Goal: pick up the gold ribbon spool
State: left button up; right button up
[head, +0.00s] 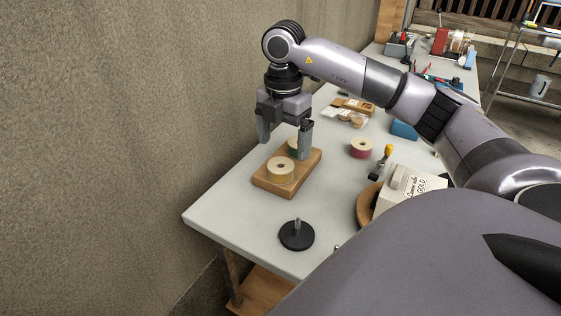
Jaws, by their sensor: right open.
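The gold ribbon spool (281,170) lies flat on the near end of a wooden block (262,183) on the table. A green spool (293,148) is behind it on the same block, partly hidden by a finger. My right gripper (285,146) points down with its fingers apart, above and just behind the gold spool. Nothing shows between the fingers. I cannot tell how high the fingertips are over the block. My left gripper is not in view.
A red spool (361,148) stands to the right. A black round base with a short post (296,235) is near the front edge. A wall borders the table's left side.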

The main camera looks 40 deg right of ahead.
aim_at(282, 158)
jog(key=f, duration=0.5)
jog(key=shift+a, duration=0.2)
jog(key=c, duration=1.1)
jog(key=shift+r, duration=0.1)
